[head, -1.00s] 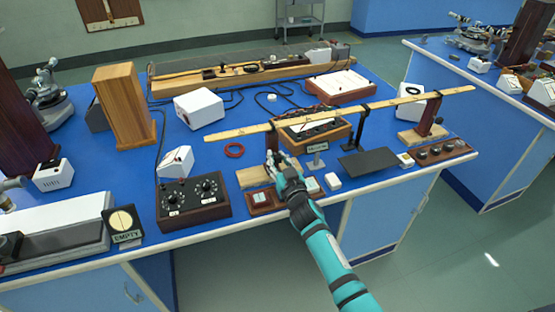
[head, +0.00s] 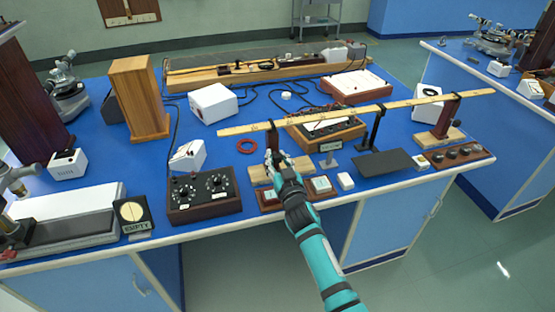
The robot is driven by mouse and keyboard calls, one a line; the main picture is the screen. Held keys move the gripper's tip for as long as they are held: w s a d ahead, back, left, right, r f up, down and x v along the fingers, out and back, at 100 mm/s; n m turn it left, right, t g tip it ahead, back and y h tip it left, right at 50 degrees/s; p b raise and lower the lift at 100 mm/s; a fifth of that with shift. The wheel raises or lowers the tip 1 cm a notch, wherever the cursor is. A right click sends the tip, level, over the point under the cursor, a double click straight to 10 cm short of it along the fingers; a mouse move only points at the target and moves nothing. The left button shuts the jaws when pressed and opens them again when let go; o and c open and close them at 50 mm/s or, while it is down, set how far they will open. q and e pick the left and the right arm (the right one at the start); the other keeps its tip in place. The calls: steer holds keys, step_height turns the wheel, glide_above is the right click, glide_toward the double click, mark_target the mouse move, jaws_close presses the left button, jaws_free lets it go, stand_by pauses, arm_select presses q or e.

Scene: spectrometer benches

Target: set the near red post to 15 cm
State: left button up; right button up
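A pale wooden rule (head: 330,115) runs across the bench, raised on posts. A dark red post (head: 446,115) stands under its right end on a wooden base (head: 452,135). Toward the rule's left end, a dark post (head: 271,139) shows only a little above my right gripper (head: 276,158); its colour is unclear. Its pale wooden base (head: 257,174) shows beside my fingers. My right gripper is at this post, just below the rule. The fingers overlap the post, so I cannot tell whether they touch or grip it. No scale reading is legible. My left gripper is out of view.
A dial box (head: 202,208) and a red-brown switch block (head: 270,200) stand near the front edge. A black stand (head: 375,131) and a dark flat plate (head: 384,162) are to the right. A red ring (head: 247,146) lies behind. Blue bench surface (head: 225,160) is bare left of the gripper.

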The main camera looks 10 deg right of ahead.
steer(key=shift+o, duration=1.9)
steer(key=shift+a, duration=0.1)
steer(key=s, duration=1.2)
steer(key=shift+d, duration=0.2)
